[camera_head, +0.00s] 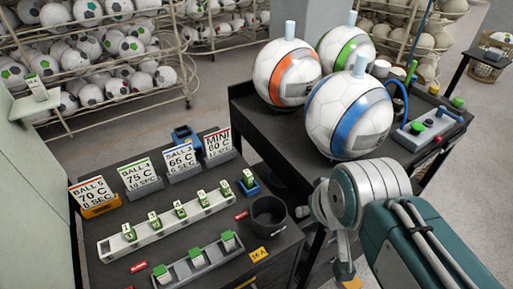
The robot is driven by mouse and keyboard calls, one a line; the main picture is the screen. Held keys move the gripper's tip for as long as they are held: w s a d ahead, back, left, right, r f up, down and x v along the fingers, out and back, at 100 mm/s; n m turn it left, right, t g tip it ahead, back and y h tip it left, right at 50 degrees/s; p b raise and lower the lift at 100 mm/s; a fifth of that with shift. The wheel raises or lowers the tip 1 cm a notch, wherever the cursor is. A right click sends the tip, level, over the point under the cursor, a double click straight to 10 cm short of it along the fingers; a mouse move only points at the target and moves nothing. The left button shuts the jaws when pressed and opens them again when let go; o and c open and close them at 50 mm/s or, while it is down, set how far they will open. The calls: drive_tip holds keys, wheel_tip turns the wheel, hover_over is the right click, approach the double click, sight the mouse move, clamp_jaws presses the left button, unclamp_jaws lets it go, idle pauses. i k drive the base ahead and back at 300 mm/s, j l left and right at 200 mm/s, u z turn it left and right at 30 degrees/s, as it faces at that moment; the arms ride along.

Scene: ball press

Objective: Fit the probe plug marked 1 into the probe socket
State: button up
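Several small green-and-white plugs carrying number tags stand in a row in a long pale rack (165,228) on the left dark table. Their digits are too small to read, so I cannot tell which plug is marked 1. One more such plug (248,177) stands apart in a small blue block (250,190) right of the rack. I cannot tell which part is the probe socket. My arm reaches in from the lower right, over the gap between the tables. Only a small part of my gripper (345,262) shows below the arm's joint; its fingers are not clear.
A second rack (203,262) with green-topped pieces and a dark cup (268,215) are near the table's front. Temperature signs (140,175) line its back. The right table holds three balls (349,117) and a device (428,130). Ball racks stand behind.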

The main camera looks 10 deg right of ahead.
sight(128, 231)
drive_tip(key=k+u, duration=0.15)
drive_tip(key=u, duration=0.25)
drive_tip(key=k+j+u, duration=0.15)
drive_tip(key=u, duration=0.3)
drive_tip(key=k+j+u, duration=0.15)
drive_tip(key=u, duration=0.25)
